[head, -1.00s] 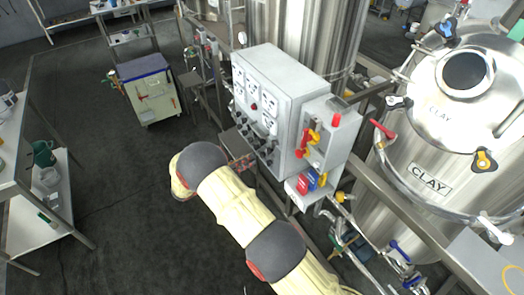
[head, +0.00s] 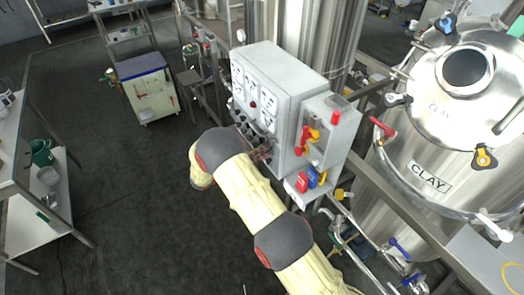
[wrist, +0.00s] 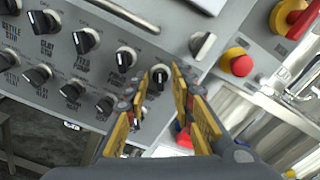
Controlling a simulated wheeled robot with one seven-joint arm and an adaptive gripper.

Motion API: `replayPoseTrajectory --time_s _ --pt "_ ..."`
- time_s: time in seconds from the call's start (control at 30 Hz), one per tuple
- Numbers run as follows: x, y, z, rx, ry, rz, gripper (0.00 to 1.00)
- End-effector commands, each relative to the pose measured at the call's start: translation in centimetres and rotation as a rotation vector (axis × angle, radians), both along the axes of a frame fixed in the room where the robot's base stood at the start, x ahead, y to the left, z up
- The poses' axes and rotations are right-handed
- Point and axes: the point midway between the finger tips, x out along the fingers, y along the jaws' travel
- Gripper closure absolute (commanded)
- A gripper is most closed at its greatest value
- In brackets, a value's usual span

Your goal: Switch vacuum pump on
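The grey control cabinet (head: 288,85) stands at centre in the head view, with knobs low on its front. The wrist view shows its panel (wrist: 135,20) with rows of black knobs with white pointers. My gripper (wrist: 160,75) is open, its yellow-and-grey fingers on either side of a black knob (wrist: 159,76) in the upper row. I cannot tell whether they touch it. That knob's label is hidden; a neighbouring knob (wrist: 125,57) has a small label ending in "PUMP". In the head view my gripper (head: 262,152) is at the cabinet's lower front, partly hidden by my arm.
A side box (head: 328,130) with red and yellow parts adjoins the cabinet. The CLAY tank (head: 400,175) stands right. Open floor (head: 120,190) lies left.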

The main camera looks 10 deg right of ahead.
Motion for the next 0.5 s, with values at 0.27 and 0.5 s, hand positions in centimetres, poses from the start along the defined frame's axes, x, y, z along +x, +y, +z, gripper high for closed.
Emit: replayPoseTrajectory --time_s 0.27,0.5 --pt "-0.01 0.02 0.00 0.000 0.000 0.000 0.93" --pt "0.00 0.02 0.01 0.000 0.000 0.000 1.00"
